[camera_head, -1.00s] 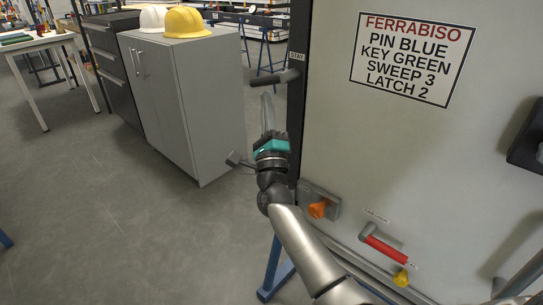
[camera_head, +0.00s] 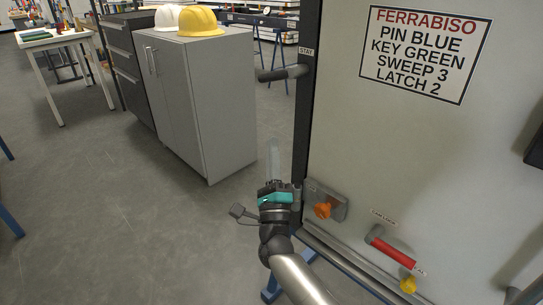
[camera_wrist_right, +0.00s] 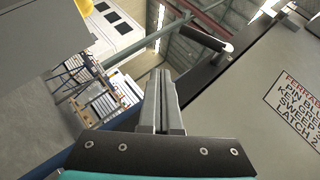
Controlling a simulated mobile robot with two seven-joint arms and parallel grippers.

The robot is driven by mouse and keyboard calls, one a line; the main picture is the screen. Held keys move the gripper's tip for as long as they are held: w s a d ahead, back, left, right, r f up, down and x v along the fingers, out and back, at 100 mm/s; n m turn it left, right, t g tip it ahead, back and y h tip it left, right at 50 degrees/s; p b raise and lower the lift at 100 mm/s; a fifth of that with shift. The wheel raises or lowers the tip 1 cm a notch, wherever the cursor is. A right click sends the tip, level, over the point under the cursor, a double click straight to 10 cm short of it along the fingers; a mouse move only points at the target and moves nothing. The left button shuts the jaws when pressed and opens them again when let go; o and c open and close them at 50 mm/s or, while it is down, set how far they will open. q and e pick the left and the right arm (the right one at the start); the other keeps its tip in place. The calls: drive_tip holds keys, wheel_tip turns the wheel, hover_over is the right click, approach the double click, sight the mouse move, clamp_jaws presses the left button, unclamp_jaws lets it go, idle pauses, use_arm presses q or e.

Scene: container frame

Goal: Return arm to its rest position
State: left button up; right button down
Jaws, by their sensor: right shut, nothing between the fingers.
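My right gripper (camera_head: 273,158) is in the middle of the head view, left of the grey panel's edge. Its pale fingers are shut, with nothing between them, and point up and away from me. In the right wrist view the closed fingers (camera_wrist_right: 162,90) stand side by side in front of the panel's dark edge. The gripper looks close to that edge; I cannot tell whether there is contact. My left gripper is not in view.
The grey panel (camera_head: 380,150) carries a sign (camera_head: 424,52), an orange knob (camera_head: 323,210), a red handle (camera_head: 392,250) and a yellow knob (camera_head: 408,284). A dark handle (camera_head: 284,73) juts from its left edge. A grey cabinet (camera_head: 205,105) stands behind; floor at left is clear.

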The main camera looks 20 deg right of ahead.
drive_tip(key=shift+s+a+f, duration=0.3)
drive_tip(key=shift+s+f, duration=0.05)
drive_tip(key=shift+f, duration=0.2)
